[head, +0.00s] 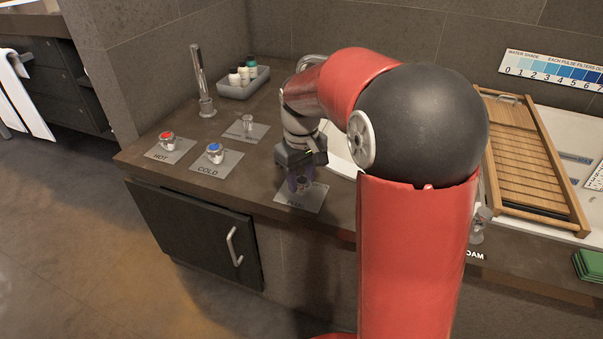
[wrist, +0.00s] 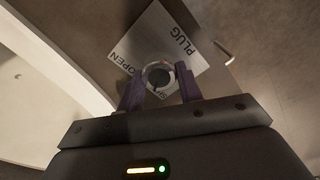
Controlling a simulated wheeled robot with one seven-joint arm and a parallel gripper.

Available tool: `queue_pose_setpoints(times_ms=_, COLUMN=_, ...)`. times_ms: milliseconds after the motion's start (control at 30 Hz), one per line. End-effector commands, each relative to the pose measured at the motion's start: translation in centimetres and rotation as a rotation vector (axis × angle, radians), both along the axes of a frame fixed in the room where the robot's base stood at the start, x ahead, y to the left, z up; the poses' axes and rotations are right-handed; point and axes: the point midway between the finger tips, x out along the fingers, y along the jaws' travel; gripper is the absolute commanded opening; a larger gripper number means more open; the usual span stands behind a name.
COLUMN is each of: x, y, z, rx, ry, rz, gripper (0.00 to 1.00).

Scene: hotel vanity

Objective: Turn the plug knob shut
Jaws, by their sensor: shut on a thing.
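The plug knob (wrist: 159,75) is a round grey knob with a dark centre, on a pale plate (wrist: 140,45) marked PLUG and OPEN in the wrist view. Another word, beginning with "S", is partly covered near the knob. My gripper (wrist: 160,88) has its purple fingers on either side of the knob and is shut on it. In the head view my gripper (head: 301,182) points down over the PLUG plate (head: 312,200) at the counter's front edge, and it mostly hides the knob. I cannot tell the knob's exact setting.
The red-topped HOT knob (head: 167,138) and blue-topped COLD knob (head: 214,152) stand on plates to the left. Behind them are another knob (head: 248,122), a metal spout (head: 203,85) and a grey tray (head: 243,85) of bottles. A wooden rack (head: 520,150) lies over the tub at right.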

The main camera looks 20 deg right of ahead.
Motion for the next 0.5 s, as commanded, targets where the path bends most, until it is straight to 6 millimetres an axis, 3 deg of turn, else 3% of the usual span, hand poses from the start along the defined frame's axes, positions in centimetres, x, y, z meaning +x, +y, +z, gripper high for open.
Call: queue_pose_setpoints(times_ms=500, x=0.05, y=0.12, z=0.12, rx=0.001, ry=-0.004, rz=0.246, gripper=0.13)
